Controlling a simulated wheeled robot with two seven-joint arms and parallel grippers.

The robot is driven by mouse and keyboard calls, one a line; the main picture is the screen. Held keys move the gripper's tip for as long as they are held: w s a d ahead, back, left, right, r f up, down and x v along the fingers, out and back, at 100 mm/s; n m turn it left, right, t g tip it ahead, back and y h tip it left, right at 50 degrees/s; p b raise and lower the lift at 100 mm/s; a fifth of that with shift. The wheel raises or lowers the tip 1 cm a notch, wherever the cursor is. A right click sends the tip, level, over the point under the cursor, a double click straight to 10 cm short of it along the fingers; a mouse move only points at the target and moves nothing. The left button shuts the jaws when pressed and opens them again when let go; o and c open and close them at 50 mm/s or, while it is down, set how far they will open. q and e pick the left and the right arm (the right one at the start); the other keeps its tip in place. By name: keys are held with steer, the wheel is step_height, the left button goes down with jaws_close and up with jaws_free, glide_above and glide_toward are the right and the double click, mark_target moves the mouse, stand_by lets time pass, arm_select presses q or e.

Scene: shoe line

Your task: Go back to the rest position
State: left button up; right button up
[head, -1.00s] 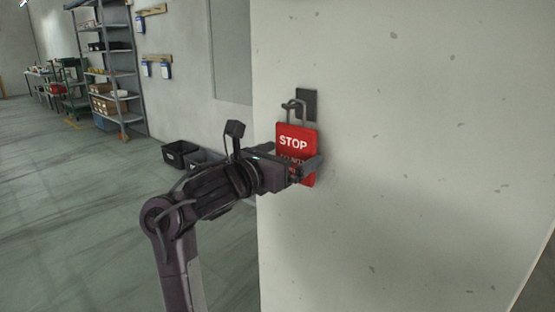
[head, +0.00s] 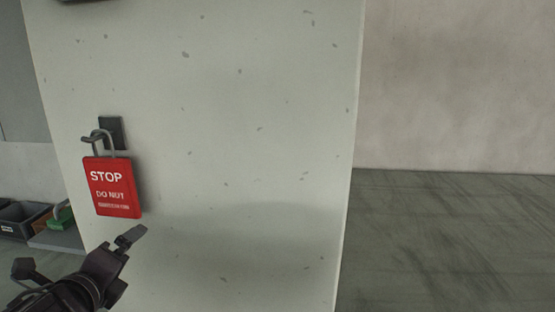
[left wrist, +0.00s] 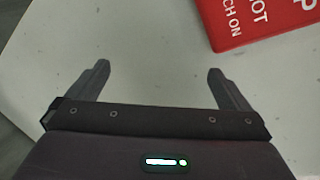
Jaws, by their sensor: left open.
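A red sign (head: 113,187) reading "STOP DO NOT" hangs by a grey shackle from a hook on a dark plate (head: 111,133) on the pale pillar. My left gripper (head: 130,238) is at the lower left of the head view, just below the sign and apart from it. In the left wrist view the two fingers (left wrist: 160,82) are spread with nothing between them. The sign's corner (left wrist: 262,18) shows there at the upper right, beyond the fingers. My right gripper is not in either view.
The pale speckled pillar (head: 240,130) fills the middle of the head view. To its right is open grey floor (head: 450,240) before a plain wall (head: 460,80). Dark bins (head: 22,220) stand on the left, behind the pillar's edge.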

arm_select(q)
steer(key=s+d+f+n+g, duration=0.4)
steer(key=s+f+n, duration=0.25)
steer(key=f, duration=0.25)
steer(key=s+d+f+n+g+h, duration=0.1)
steer(key=s+d+f+n+g, duration=0.25)
steer(key=s+f+n, duration=0.4)
steer(key=s+d+f+n+g, duration=0.3)
steer(key=s+f+n+g, duration=0.15)
steer(key=f+n, duration=0.45)
step_height(320, 180, down, 27)
steer(key=s+m+p, duration=0.1)
steer(key=p, duration=0.1)
steer(key=s+a+f+g+p, duration=0.1)
steer(key=s+a+f, duration=0.1)
steer(key=s+f, duration=0.7)
steer(key=s+a+f+g+p, duration=0.1)
steer(key=s+f, duration=0.8)
steer(key=s, duration=0.2)
steer(key=shift+s+a, duration=0.35)
steer(key=shift+a, duration=0.05)
